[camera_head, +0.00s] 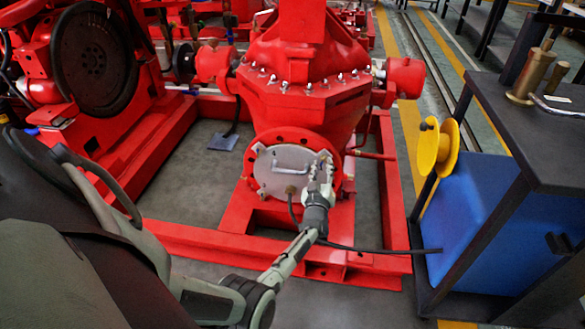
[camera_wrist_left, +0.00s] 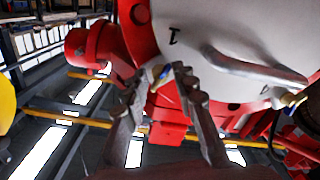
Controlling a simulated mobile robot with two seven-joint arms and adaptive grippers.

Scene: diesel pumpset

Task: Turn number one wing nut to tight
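A round grey cover plate (camera_head: 272,176) with a bent handle (camera_head: 291,167) sits on the red flange of the pump. The plate also shows in the left wrist view (camera_wrist_left: 215,25), with a black "1" printed near its edge. Beside that mark is the number one wing nut (camera_wrist_left: 160,75), small and brass-coloured with a bluish part. My left gripper (camera_head: 321,160) is at the plate's right side. In the wrist view its fingertips (camera_wrist_left: 162,72) stand apart on either side of the nut; contact is unclear. Another wing nut (camera_wrist_left: 291,99) sits by the handle's end. My right gripper is not in view.
The red base frame (camera_head: 285,258) surrounds the pump. At the right are a blue tank (camera_head: 475,215), a yellow reel (camera_head: 432,148) and a dark table (camera_head: 545,125). A dark hose (camera_head: 375,250) runs low across the frame. Grey floor shows left of the pump.

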